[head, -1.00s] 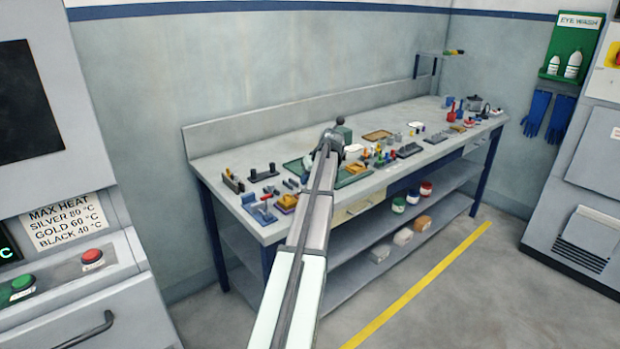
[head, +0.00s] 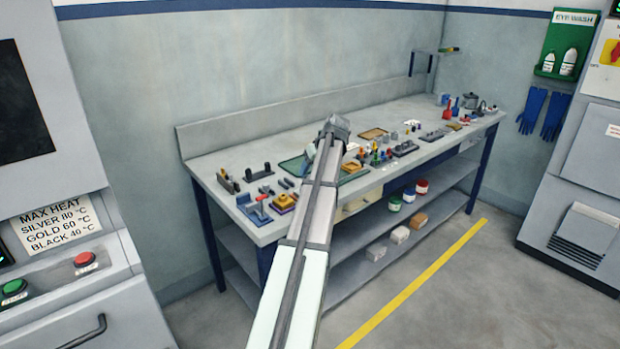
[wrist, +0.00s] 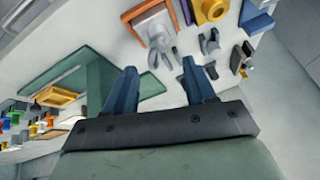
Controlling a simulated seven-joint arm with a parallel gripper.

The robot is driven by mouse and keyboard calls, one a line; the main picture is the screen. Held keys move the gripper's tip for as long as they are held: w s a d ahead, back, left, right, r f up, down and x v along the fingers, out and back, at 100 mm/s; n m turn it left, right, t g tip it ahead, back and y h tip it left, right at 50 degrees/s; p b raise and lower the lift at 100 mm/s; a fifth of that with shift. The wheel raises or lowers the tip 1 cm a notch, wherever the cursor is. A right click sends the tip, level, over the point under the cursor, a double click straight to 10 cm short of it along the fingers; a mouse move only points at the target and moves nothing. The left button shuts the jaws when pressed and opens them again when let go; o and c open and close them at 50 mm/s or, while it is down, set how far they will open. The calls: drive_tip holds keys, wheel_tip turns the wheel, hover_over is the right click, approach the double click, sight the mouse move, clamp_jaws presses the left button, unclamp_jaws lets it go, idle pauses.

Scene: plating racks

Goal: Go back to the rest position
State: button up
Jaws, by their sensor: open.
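My gripper (wrist: 161,90) shows in the wrist view with its two blue-grey fingers apart and nothing between them. It is above the workbench (head: 215,165). In the head view my arm reaches up over the front of the bench, and its far end hides the fingers. A green mat (wrist: 75,82) lies on the bench below and left of the fingers in the wrist view; part of it also shows beside my arm in the head view (head: 291,166).
A blue-and-red clamp tool (head: 254,209) and a yellow block (head: 284,202) sit near the bench's left front corner. Several small parts crowd the bench right of my arm. A cabinet with red (head: 86,259) and green buttons stands at left. The floor in front is clear.

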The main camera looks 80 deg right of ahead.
drive_tip(key=shift+s+a+r, duration=0.1)
drive_tip(key=shift+s+r, duration=0.05)
drive_tip(key=shift+r, duration=0.8)
